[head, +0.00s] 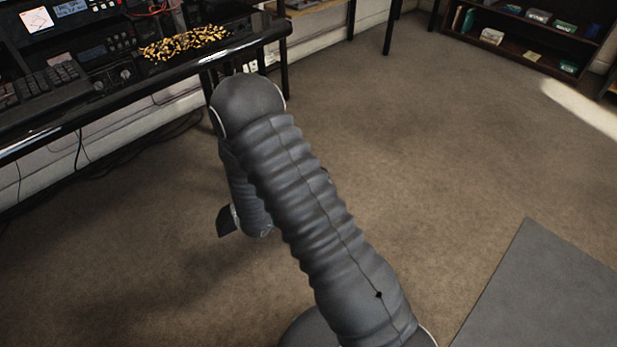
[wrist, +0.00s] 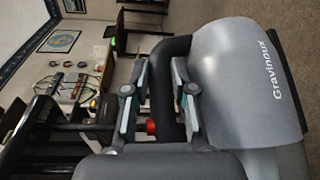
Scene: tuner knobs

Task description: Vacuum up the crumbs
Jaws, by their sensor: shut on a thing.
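A handheld vacuum (wrist: 235,75), grey and marked "Gravinoux", fills the right of the wrist view. My gripper (wrist: 160,97) is shut on its dark handle, with one finger on each side. A red part (wrist: 151,127) shows near the handle. The vacuum's nozzle cannot be made out. A heap of yellow and black crumbs (head: 185,42) lies on the black desk near its right end in the head view. My arm hangs in front of the desk there and hides my gripper and most of what it holds.
The black desk (head: 262,38) carries radio gear (head: 75,20) and a keypad unit (head: 45,85) left of the crumbs. Cables hang below it. A dark shelf (head: 515,30) stands at the back right. A grey mat (head: 545,295) lies at lower right. The carpet between is clear.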

